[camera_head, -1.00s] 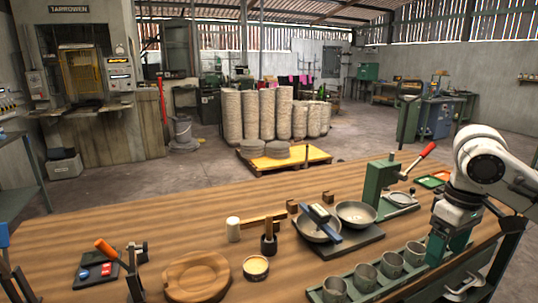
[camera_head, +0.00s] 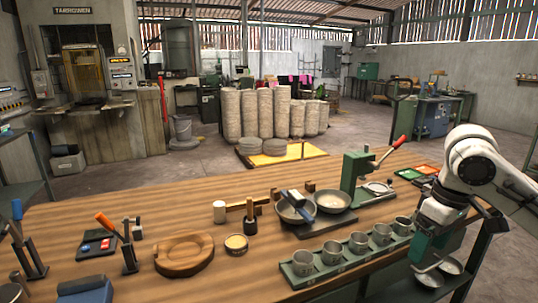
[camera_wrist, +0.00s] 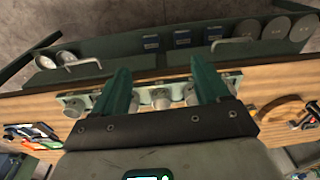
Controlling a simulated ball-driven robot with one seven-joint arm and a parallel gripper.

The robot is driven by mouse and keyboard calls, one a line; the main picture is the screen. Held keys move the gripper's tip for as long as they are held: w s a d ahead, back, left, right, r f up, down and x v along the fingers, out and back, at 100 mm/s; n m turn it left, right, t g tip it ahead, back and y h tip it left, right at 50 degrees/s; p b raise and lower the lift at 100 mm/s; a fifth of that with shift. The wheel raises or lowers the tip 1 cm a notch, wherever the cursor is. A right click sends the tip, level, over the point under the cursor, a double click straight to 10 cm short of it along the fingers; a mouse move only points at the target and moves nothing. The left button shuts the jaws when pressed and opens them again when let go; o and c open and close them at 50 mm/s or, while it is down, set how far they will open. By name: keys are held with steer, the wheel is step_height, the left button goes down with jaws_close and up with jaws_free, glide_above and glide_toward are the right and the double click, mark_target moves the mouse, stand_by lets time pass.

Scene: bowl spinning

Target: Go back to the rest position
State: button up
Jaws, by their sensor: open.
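My gripper (camera_head: 428,258) is at the right in the head view, pointing down near the table's front right edge. Its two green fingers stand apart with nothing between them. In the wrist view my gripper (camera_wrist: 160,80) shows the same spread fingers, with the wooden table (camera_wrist: 235,82) and a row of metal cups behind them. I cannot tell how high the fingertips are.
A green tray (camera_head: 290,273) with several metal cups lies along the front edge, left of my gripper. A green lever press (camera_head: 354,175) and metal bowls (camera_head: 331,203) stand behind it. Steel discs (camera_head: 451,266) show below the table edge.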

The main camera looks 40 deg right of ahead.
steer(key=w+a+f+n+t+y, duration=0.1)
steer(key=w+a+f+t+y, duration=0.15)
steer(key=w+a, duration=0.6)
steer(key=w+a+f+n+t+y, duration=0.1)
steer(key=w+a+f+t, duration=0.15)
steer(key=w+a, duration=0.65)
steer(key=s+a+f+m+g, duration=0.1)
steer(key=s+a+f, duration=0.45)
steer(key=f, duration=0.35)
steer(key=s+a+f, duration=0.4)
steer(key=a+f, duration=0.3)
steer(key=f, duration=0.1)
steer(key=s+d+f+g+h, duration=0.1)
steer(key=s+f+g+h, duration=0.1)
steer(key=s+f, duration=0.3)
steer(key=s+d+f+g+h, duration=0.2)
steer(key=s+f, duration=0.2)
steer(key=s, duration=0.8)
steer(key=shift+s+f+n, duration=0.3)
steer(key=shift+s+f, duration=0.05)
